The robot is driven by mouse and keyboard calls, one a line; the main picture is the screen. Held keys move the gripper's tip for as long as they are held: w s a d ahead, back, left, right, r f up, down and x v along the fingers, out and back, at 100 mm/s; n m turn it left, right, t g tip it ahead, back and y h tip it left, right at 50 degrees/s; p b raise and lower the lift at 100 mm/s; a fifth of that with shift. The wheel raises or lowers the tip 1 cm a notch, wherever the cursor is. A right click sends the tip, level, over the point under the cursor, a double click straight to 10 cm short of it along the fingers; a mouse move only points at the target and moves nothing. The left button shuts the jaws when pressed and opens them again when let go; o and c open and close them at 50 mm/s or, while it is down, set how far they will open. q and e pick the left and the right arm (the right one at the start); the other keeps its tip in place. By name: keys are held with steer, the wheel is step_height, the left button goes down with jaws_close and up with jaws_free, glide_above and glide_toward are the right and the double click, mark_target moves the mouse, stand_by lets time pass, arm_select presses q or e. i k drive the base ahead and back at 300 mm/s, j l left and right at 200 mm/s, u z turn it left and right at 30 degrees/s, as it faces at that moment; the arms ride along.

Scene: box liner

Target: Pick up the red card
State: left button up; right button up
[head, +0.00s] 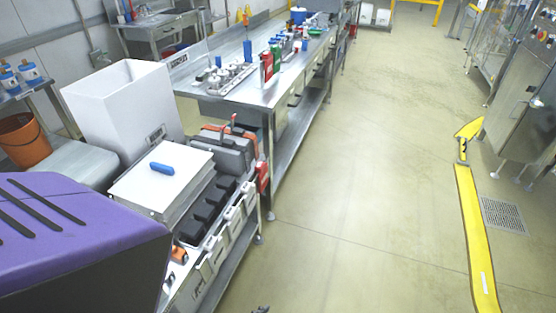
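I cannot single out a red card for certain. A flat red piece (263,177) shows at the right end of the cart, below the table corner. Another upright red item (267,66) stands on the steel table near its front end, with a green item beside it. Both are too small to read. Neither of my grippers can be made out. A small dark tip (261,309) shows at the bottom edge, and I cannot tell what it is.
The long steel table (240,92) holds bottles and trays. In front of it a cart carries a white lid (140,190) with a blue handle (161,169), and black bins. A tall white box (120,105) stands behind.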

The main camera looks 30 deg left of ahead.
mark_target(261, 166)
steer(key=i, duration=1.65)
steer(key=i+u, duration=0.1)
steer(key=i, duration=0.4)
steer(key=i+l+u, duration=0.15)
steer(key=i, duration=0.3)
steer(key=i+l+u, duration=0.1)
steer(key=i, duration=0.35)
steer(key=u, duration=1.75)
steer(key=i+l, duration=0.05)
